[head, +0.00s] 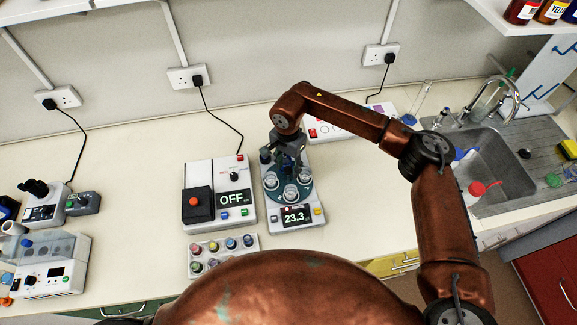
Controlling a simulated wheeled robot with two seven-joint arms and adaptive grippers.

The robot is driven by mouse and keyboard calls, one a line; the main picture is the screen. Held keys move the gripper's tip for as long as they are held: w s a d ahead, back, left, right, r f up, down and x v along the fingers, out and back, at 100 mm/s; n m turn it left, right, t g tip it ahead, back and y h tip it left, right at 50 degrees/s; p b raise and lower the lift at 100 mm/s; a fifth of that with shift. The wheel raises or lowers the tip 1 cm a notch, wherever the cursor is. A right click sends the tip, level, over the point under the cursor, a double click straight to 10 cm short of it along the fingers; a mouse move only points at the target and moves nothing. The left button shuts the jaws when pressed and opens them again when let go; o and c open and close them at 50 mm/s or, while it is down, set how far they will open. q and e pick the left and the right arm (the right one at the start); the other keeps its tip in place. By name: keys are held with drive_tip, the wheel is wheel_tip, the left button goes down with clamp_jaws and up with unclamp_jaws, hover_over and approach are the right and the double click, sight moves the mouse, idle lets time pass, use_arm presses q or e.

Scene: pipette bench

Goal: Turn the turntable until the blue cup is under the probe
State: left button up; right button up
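The turntable (276,197) is a teal disc on a white device with a display reading 23.3, in the middle of the bench. Several small clear cups, such as a front cup (291,192), stand on the disc. At this size I cannot tell which cup is the blue one. My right gripper (288,158) points down over the back part of the turntable. It hides the cups there, and I cannot make out the probe. Whether its fingers are open or touch the disc is too small to tell. My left gripper is out of view.
Left of the turntable stands a white box (220,176) with a red button and an OFF display. A rack of coloured vials (222,254) lies in front of it. A sink (497,165) is at the right. Bench is clear between the left-hand instruments and the white box.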

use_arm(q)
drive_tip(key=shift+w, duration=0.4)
use_arm(e)
wheel_tip(320, 180, up, 12)
idle(0.7)
